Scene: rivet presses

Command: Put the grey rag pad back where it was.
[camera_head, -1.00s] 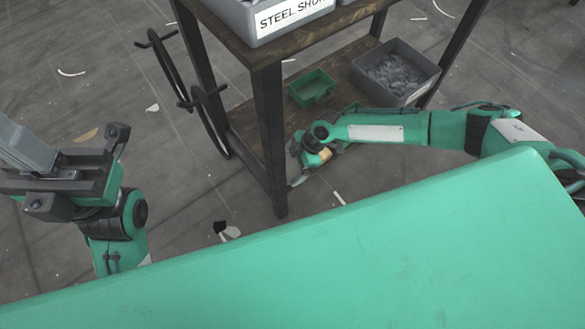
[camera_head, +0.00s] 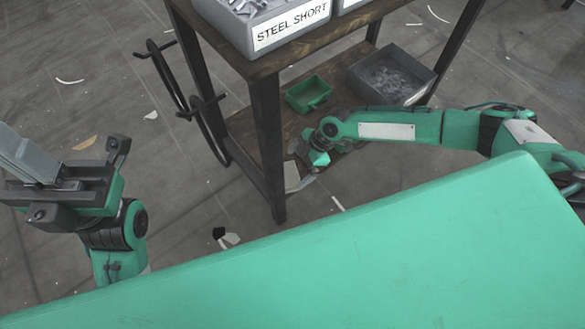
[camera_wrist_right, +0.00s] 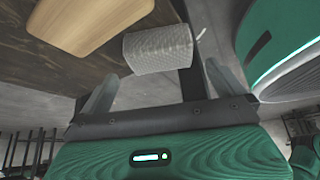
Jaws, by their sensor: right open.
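The grey rag pad (camera_wrist_right: 158,50) shows in the right wrist view as a pale, textured, rounded piece beside the dark wooden surface. My right gripper (camera_wrist_right: 158,88) is open, with one finger to each side of the pad and a visible gap at both sides. In the head view my right gripper (camera_head: 307,173) is low at the front corner of the bench's lower shelf. A pale flat patch (camera_head: 292,176) shows beside it; I cannot tell if this is the pad. My left gripper (camera_head: 30,160) is at the left, its fingers together with nothing visible between them.
The bench's lower shelf (camera_head: 245,130) holds a green bin (camera_head: 308,94) and a grey bin (camera_head: 415,97). A tan wooden block (camera_wrist_right: 85,20) lies near the pad. A dark bench leg (camera_head: 270,150) stands close to my right gripper. A labelled box (camera_head: 290,37) sits on top.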

